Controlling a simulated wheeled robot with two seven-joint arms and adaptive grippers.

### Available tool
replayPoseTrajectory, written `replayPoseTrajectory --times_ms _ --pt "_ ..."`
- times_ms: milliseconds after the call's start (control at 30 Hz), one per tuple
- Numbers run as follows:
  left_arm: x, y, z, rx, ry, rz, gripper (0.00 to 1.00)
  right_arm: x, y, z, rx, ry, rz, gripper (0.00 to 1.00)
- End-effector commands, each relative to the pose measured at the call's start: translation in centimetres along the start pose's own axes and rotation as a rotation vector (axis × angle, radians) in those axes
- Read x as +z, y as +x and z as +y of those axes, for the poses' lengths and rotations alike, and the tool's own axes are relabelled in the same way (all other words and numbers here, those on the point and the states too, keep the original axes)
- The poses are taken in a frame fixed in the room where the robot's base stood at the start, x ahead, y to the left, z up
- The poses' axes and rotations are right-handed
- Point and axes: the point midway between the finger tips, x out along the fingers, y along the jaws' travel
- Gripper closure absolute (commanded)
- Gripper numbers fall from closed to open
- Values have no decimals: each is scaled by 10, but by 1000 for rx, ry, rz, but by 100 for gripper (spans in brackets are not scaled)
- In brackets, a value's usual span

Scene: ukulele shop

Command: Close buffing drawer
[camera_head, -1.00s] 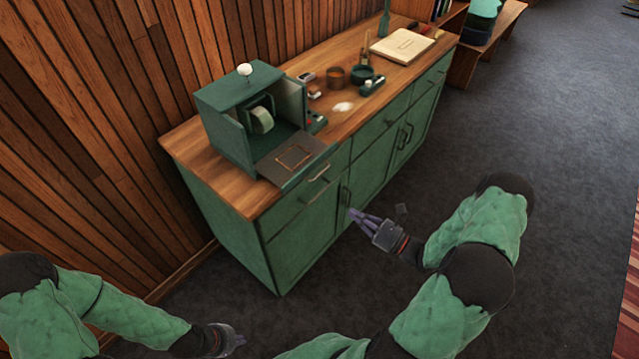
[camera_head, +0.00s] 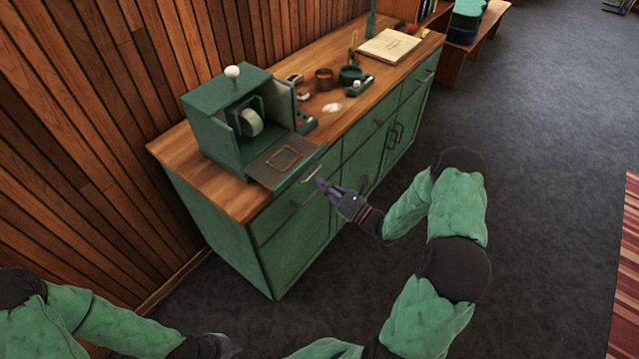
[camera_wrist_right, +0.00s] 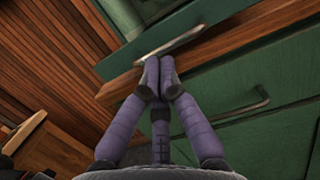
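The green buffing box (camera_head: 225,125) with a pale wheel (camera_head: 250,122) stands on the counter. Its dark drawer (camera_head: 265,172), topped with an orange-brown outline, sticks out of the front to the counter edge. In the right wrist view, a pale metal bar (camera_wrist_right: 182,43) runs along a green front above the wooden edge. My right gripper (camera_head: 322,184) is in front of the cabinet, close to the drawer's front corner. Its fingertips (camera_wrist_right: 159,68) are together just below the bar; contact is unclear. My left gripper (camera_head: 228,346) is low, away from the cabinet, partly cut off.
The green cabinet (camera_head: 215,215) has its own drawers and doors; a metal handle (camera_wrist_right: 240,108) lies below the counter edge. Small pots (camera_head: 324,78), tools and an open book (camera_head: 388,46) lie on the wooden counter.

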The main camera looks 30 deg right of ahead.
Motion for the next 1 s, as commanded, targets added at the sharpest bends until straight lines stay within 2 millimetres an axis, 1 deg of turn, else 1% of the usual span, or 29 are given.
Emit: replayPoseTrajectory --times_ms 33,133,533,633,667,767,900,1000 --pt "0 1 0 0 0 0 100 -1 5 1 3 -1 0 100" --pt "0 2 -1 0 0 0 100 0 11 0 1 -1 0 100" --pt "0 2 -1 0 0 0 100 0 14 0 0 -1 0 100" --pt "0 2 -1 0 0 0 100 -1 20 0 3 -2 -1 100" --pt "0 2 -1 0 0 0 100 -2 24 0 3 -2 -1 100" --pt "0 2 -1 0 0 0 100 -6 45 0 5 -2 -1 100" --pt "0 5 -2 0 0 0 100 -13 85 0 7 -3 -2 100" --pt "0 8 -3 0 0 0 100 -19 110 0 6 -3 -2 100"
